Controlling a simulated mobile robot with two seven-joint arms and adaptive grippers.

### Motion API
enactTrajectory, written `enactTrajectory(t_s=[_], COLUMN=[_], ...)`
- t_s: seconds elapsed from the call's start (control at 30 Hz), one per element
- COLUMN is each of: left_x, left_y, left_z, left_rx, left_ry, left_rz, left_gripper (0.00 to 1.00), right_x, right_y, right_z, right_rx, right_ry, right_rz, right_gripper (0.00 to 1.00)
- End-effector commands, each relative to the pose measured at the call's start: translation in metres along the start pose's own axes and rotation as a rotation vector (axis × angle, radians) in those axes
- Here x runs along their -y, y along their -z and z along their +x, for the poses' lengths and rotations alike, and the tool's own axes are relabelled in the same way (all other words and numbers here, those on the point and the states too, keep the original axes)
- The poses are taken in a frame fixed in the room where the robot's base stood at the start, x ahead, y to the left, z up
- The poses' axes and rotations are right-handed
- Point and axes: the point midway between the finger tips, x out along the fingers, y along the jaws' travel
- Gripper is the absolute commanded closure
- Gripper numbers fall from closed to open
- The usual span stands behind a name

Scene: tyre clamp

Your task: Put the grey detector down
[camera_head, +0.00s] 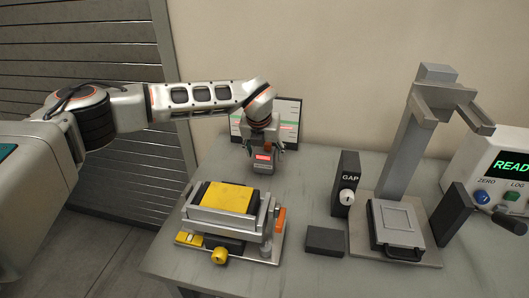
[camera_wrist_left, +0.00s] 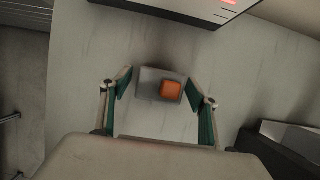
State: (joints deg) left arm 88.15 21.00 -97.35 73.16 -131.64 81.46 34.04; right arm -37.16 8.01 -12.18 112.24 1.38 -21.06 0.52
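The grey detector (camera_head: 263,167) is a small grey block with a lit red display, behind the yellow-topped fixture in the head view. In the left wrist view the detector (camera_wrist_left: 148,84) shows a orange square on its face. My left gripper (camera_head: 265,148) points down over it. In the wrist view the left gripper's green-padded fingers (camera_wrist_left: 160,76) close in on both sides of the detector, their tips at its edges. Whether its underside touches the table is hard to tell. My right gripper is in neither view.
A yellow-topped clamp fixture (camera_head: 230,197) stands in front of the detector. To the right are a black GAP box (camera_head: 347,184), a dark block (camera_head: 325,241), a grey stand (camera_head: 401,150) and a READY display box (camera_head: 500,165). A screen (camera_head: 289,112) stands behind. Bare grey table lies between them.

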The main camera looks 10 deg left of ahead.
Motion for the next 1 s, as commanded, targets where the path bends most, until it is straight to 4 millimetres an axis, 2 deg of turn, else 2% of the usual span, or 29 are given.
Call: enactTrajectory(t_s=[0.17,0.5,0.7,1.0], left_x=[0.0,0.0,-0.001,0.0], left_y=[-0.003,-0.002,-0.002,-0.001], left_z=[-0.013,-0.08,-0.11,-0.124], left_rx=[0.003,0.004,0.002,0.001], left_ry=[0.001,0.0,0.0,0.0], left_rz=[0.0,0.001,0.0,0.0], left_gripper=[0.39,0.39,0.39,0.39], right_x=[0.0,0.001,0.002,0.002], right_y=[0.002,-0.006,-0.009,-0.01], right_z=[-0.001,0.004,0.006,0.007], right_rx=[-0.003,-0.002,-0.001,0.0], right_ry=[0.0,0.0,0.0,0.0], right_rz=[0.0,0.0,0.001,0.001], right_gripper=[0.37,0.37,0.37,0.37])
